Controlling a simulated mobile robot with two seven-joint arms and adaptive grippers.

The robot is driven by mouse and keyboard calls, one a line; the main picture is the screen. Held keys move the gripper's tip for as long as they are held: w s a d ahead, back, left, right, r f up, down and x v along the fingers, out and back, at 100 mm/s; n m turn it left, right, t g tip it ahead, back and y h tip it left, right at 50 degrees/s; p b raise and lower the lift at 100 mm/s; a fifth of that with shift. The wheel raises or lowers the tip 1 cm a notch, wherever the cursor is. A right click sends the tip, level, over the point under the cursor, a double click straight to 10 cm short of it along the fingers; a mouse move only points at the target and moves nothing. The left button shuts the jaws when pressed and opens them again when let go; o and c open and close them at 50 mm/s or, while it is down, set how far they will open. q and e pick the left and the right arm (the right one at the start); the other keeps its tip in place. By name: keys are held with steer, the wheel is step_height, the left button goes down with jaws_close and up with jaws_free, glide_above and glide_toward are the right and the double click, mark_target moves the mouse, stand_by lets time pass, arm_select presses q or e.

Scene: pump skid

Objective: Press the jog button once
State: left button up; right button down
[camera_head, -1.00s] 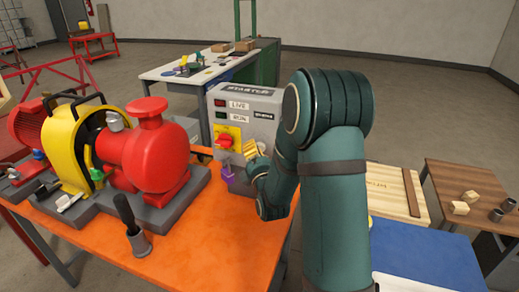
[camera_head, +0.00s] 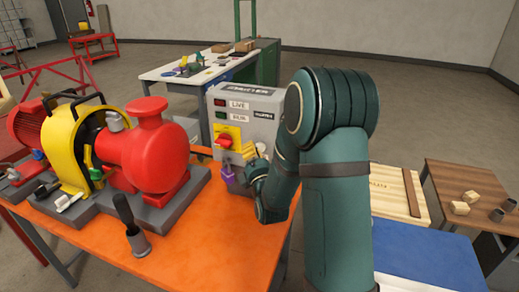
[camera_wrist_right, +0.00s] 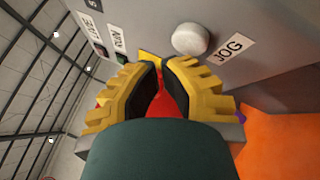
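The jog button is a white round knob (camera_wrist_right: 190,39) beside a JOG label (camera_wrist_right: 230,50) in the right wrist view. It sits on the grey starter box (camera_head: 262,104), just beyond and slightly right of my right fingertips, apart from them. My right gripper (camera_wrist_right: 161,64) has yellow fingers with dark pads, brought close together at the tips, with nothing held. In the head view the right gripper (camera_head: 249,153) is in front of the box's lower right face, and the button is not visible there. My left gripper is not in view.
A red rotary switch (camera_head: 225,141) on a yellow plate and a purple padlock (camera_head: 228,174) are close left of the gripper. A red pump (camera_head: 150,150) stands left on the orange table (camera_head: 200,235). A dark-handled tool stands in a cup (camera_head: 138,243).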

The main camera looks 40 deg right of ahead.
steer(key=shift+s+a, duration=0.15)
steer(key=shift+a, duration=0.1)
steer(key=shift+s+a, duration=0.35)
steer(key=shift+a, duration=0.35)
steer(key=shift+s+a, duration=0.4)
steer(key=shift+a, duration=0.35)
steer(key=shift+s+a, duration=0.35)
steer(key=shift+a, duration=0.35)
